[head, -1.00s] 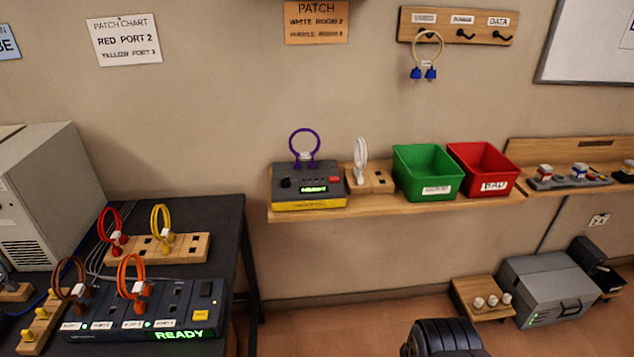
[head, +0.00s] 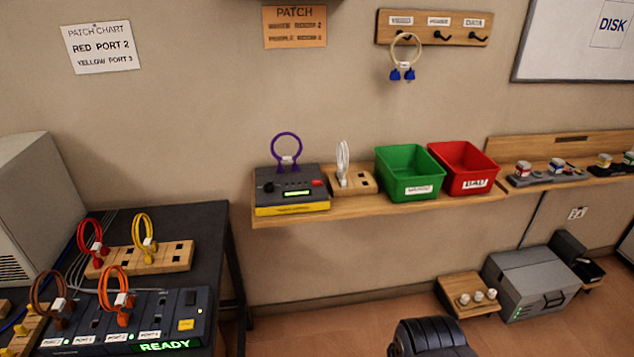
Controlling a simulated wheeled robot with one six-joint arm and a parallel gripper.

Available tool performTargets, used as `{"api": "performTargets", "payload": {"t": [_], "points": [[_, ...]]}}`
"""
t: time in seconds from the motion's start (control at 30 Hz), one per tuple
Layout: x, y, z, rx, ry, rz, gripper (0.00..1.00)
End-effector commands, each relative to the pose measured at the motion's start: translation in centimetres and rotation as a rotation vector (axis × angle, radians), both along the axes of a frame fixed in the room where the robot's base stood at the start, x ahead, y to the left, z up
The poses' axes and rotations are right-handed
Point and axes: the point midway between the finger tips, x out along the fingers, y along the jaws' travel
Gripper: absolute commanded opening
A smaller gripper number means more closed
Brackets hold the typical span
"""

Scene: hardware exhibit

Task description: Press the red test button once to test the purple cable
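The purple cable (head: 287,148) is a loop that stands upright with its ends at the top of the cable tester (head: 292,209). The tester is a grey box with a yellow base on the wall shelf. It has a dark knob, a lit green display (head: 297,193) and a small red test button (head: 317,183) at its upper right. The display text is too small to read. A dark rounded part of my own body shows at the bottom edge. My gripper's fingers are not in view.
Right of the tester stand a white cable (head: 343,163) in a wooden block, a green bin (head: 410,187) and a red bin (head: 467,183) labelled BAD. A dark table (head: 210,225) with a READY panel (head: 165,346) is at left. Open floor (head: 330,325) lies below the shelf.

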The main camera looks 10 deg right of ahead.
Motion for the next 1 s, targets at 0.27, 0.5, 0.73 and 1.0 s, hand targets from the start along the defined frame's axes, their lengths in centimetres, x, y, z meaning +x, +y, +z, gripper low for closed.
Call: {"api": "performTargets", "payload": {"t": [0.27, 0.5, 0.73, 1.0], "points": [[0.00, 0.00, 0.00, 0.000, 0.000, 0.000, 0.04], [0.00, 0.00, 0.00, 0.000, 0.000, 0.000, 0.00], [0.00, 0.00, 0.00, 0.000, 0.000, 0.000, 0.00], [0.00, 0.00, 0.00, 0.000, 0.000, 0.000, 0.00]]}}
